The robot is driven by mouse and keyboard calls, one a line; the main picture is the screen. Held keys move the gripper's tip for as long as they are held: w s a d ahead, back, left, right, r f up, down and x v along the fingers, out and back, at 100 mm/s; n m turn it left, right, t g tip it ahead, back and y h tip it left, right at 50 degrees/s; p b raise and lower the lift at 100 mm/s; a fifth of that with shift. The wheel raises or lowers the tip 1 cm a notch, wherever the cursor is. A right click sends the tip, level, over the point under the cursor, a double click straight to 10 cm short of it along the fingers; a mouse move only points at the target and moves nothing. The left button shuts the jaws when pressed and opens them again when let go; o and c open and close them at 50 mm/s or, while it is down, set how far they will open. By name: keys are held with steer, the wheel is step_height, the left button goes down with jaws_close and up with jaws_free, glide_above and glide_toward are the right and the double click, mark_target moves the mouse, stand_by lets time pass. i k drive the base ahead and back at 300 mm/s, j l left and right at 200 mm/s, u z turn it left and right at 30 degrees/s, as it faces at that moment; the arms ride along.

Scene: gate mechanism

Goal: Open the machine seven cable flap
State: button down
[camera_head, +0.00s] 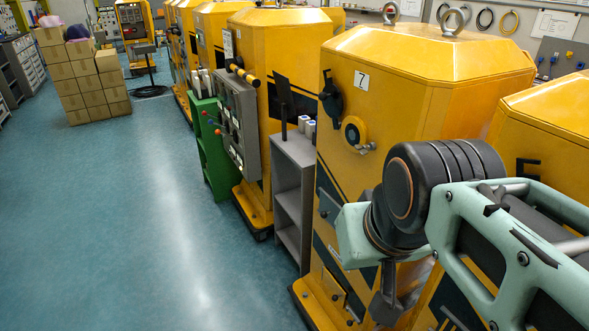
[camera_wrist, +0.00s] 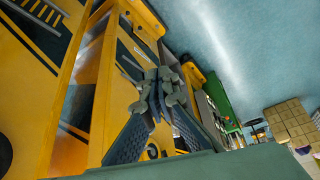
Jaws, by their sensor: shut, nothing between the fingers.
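Machine seven (camera_head: 420,85) is the tall yellow cabinet with a white "7" label (camera_head: 362,81). Low on its front is a small yellow panel (camera_head: 331,287) that looks like a flap, lying against the cabinet front; I cannot tell for sure that it is the cable flap. A small grey plate (camera_head: 329,208) sits higher on the same front. My gripper (camera_head: 386,308) hangs down at the right of the lower panel in the head view, partly hidden by my arm. In the wrist view my gripper (camera_wrist: 157,92) is shut and empty, with yellow cabinet surfaces behind it.
A black handle (camera_head: 331,98) and a round yellow-black dial (camera_head: 354,131) are on machine seven's upper front. A grey shelf (camera_head: 293,190) and a green cabinet (camera_head: 213,150) stand to its left. The blue floor (camera_head: 130,230) is clear up to the stacked boxes (camera_head: 90,90).

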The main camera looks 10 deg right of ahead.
mark_target(339, 296)
steer(key=i+j+z, duration=0.15)
steer(key=j+z, duration=0.2)
steer(key=i+j+z, duration=0.1)
steer(key=j+z, duration=0.6)
steer(key=j, duration=0.15)
steer(key=i, duration=0.05)
